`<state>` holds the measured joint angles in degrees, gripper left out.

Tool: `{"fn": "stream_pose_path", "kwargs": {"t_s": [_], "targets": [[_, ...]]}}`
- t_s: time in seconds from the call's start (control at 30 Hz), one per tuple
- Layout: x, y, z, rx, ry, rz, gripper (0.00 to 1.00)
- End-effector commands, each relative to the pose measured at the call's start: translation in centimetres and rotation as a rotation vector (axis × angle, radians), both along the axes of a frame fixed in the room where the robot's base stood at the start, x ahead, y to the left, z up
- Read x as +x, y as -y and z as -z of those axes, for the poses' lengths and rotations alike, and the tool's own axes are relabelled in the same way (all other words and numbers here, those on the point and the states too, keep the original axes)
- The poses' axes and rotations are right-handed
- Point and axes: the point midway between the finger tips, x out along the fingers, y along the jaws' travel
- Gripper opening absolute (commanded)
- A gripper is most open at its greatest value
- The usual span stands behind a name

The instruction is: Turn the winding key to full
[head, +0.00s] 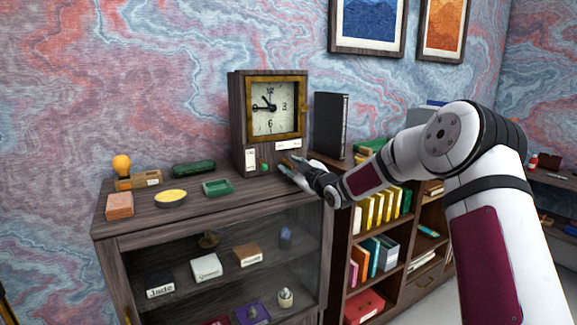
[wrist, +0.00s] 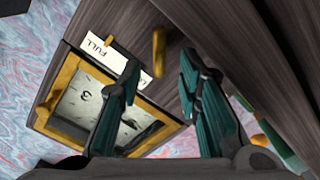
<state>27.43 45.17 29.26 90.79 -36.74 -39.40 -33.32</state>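The wooden clock (head: 270,108) with a brass-framed face stands on the cabinet top in the head view. The brass winding key (wrist: 159,48) shows in the wrist view, sticking out from the dark wooden front. A white label reading "FULL" (wrist: 103,58) is beside it, with a small brass pointer (wrist: 109,40) at its edge. My gripper (wrist: 160,66) is open, its two teal-padded fingers on either side of the key in that view. Whether they touch it I cannot tell. In the head view my gripper (head: 288,164) is at the lower right of the clock and the key cannot be made out.
A black binder (head: 331,125) stands right of the clock.

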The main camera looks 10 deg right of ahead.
Motion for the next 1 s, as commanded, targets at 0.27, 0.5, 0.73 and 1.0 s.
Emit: {"fn": "stream_pose_path", "kwargs": {"t_s": [0.27,0.5,0.73,1.0], "targets": [[2.0,-0.7,0.0,0.000,0.001,-0.001,0.32],[2.1,-0.7,0.0,0.000,-0.001,-0.001,0.32],[2.1,-0.7,0.0,0.000,0.000,0.000,0.00],[2.1,-0.7,0.0,0.008,-0.002,0.000,0.00]]}}
